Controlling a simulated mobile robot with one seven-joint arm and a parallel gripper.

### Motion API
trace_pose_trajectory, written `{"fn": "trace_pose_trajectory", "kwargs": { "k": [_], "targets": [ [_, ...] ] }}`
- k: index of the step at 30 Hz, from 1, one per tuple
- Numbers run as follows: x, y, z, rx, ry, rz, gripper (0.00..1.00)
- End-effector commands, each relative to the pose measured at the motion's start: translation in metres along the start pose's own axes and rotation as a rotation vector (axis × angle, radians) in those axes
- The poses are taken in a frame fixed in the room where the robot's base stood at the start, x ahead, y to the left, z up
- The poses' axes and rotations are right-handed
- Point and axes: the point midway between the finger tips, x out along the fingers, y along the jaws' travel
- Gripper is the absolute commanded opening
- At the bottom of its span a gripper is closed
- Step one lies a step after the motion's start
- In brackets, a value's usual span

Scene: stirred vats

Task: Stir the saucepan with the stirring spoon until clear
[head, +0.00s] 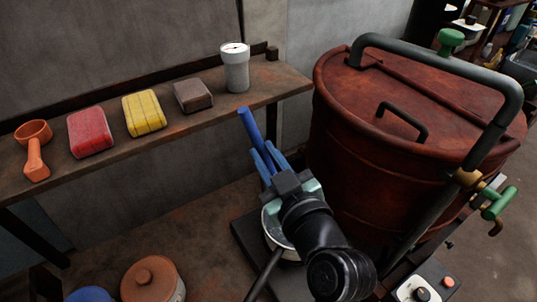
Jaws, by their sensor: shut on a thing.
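The saucepan (270,242) is a light metal pan below my arm, with its dark handle (262,276) pointing toward the bottom of the head view. My arm covers much of it, and I cannot make out its contents. My gripper (266,164) is over the pan's far side, shut on the stirring spoon (248,124). The spoon's blue handle sticks up and leans left above the fingers. Its lower end is hidden, so I cannot tell whether it is in the pan.
A large rust-red lidded vat (345,170) stands close on the right, with a grey pipe (505,105) over it. A shelf (215,118) behind holds an orange scoop, several blocks and a white gauge-topped cylinder (236,72). A brown lidded pot (150,282) stands at lower left.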

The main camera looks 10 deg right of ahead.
Motion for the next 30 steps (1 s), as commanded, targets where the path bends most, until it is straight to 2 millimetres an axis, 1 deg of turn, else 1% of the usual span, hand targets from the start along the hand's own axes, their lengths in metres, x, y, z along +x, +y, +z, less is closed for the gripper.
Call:
{"fn": "trace_pose_trajectory", "kwargs": {
  "k": [18, 23, 30],
  "targets": [
    [0.0, 0.001, -0.001, -0.001, 0.001, 0.001, 0.0],
    [-0.001, 0.004, -0.013, -0.001, 0.001, 0.001, 0.0],
    [-0.004, 0.011, -0.037, -0.001, 0.001, 0.001, 0.0]
  ]
}}
